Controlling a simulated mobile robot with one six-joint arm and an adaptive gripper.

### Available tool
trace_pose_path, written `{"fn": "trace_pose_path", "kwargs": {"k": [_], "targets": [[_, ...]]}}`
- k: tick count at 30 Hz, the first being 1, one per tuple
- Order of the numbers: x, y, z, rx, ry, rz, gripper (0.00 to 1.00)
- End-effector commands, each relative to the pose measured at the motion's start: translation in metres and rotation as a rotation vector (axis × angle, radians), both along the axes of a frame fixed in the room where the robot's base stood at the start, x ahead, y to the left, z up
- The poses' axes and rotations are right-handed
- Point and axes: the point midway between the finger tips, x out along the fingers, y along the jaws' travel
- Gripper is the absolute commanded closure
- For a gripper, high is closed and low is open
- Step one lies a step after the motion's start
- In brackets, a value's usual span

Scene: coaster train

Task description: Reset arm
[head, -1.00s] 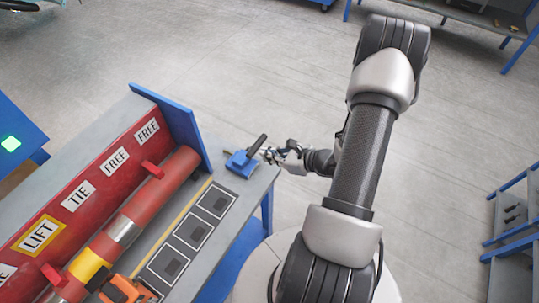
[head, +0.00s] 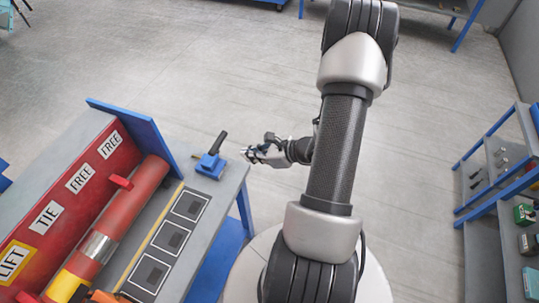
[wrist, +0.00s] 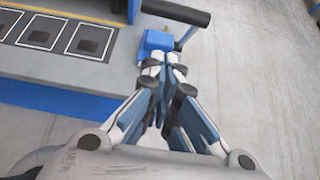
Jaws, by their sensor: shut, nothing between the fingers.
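My gripper (head: 248,153) is shut and empty, just off the right end of the grey workbench (head: 213,205) in the head view. The wrist view shows its fingers (wrist: 164,58) closed together. A blue block with a black handle (head: 210,165) stands on the bench's far right corner, to the left of my fingertips with a small gap in the head view. In the wrist view the blue block (wrist: 155,41) appears just beyond the fingertips; whether they touch cannot be told there.
A red cylinder (head: 120,208) lies along a red panel with labels FREE, TIE and LIFT. Square outlined pads (head: 171,238) line the bench's front. A blue shelf (head: 500,170) stands at right. The floor (head: 240,70) beyond the bench is clear.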

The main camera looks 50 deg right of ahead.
Motion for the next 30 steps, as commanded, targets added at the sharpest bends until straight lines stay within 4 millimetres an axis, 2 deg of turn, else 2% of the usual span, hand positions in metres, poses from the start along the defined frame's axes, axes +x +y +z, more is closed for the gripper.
{"fn": "trace_pose_path", "kwargs": {"k": [1,3,9,15,22,26,29,30], "targets": [[-0.009,-0.005,0.010,-0.001,0.000,-0.005,1.00],[-0.021,-0.009,0.018,-0.001,0.000,-0.003,1.00],[-0.045,-0.017,0.035,0.001,0.000,-0.001,1.00],[-0.053,-0.018,0.039,0.002,0.001,0.003,1.00],[-0.051,-0.016,0.041,-0.005,-0.002,0.016,1.00],[-0.039,0.007,0.062,-0.072,-0.020,0.156,1.00],[-0.027,0.049,0.091,-0.179,-0.048,0.382,1.00],[-0.024,0.070,0.104,-0.233,-0.063,0.494,1.00]]}}
